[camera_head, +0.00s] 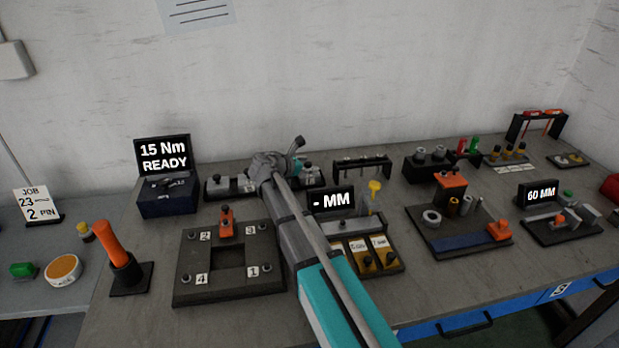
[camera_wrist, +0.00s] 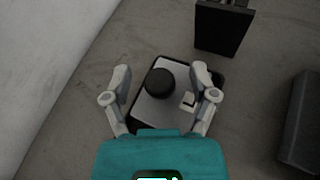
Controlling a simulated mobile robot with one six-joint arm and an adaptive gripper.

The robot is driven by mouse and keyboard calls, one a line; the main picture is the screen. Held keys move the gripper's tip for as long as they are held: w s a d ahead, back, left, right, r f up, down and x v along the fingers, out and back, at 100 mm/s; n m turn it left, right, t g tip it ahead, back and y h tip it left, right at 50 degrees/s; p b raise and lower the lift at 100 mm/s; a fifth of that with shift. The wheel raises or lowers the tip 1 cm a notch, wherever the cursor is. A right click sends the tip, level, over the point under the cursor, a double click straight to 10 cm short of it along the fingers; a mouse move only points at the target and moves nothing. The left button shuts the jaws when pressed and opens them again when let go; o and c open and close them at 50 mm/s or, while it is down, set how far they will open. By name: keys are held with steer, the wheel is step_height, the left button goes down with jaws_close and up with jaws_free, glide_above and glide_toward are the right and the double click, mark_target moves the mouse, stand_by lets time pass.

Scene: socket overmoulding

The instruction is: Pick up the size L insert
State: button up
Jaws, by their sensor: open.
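In the wrist view, a grey plate-like insert (camera_wrist: 152,108) with a round black knob (camera_wrist: 160,82) lies in a dark holder. It bears a small white label (camera_wrist: 188,100) with a dark mark, too small to read surely as L. My gripper (camera_wrist: 161,71) is open, its fingers on either side of the knob, with gaps between. I cannot tell its height above the knob. In the head view, my gripper (camera_head: 284,164) is over the back of the bench and partly hides the insert row. Another knobbed insert (camera_head: 224,184) shows left of it.
A display reading "- MM" (camera_head: 331,201) and a black rack (camera_head: 362,168) stand right of my gripper. The dark fixture with numbered corners (camera_head: 188,275) is in front. A torque display (camera_head: 163,155) is at left. A dark block (camera_wrist: 302,120) lies right in the wrist view.

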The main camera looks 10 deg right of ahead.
stand_by(0.4)
jaws_close()
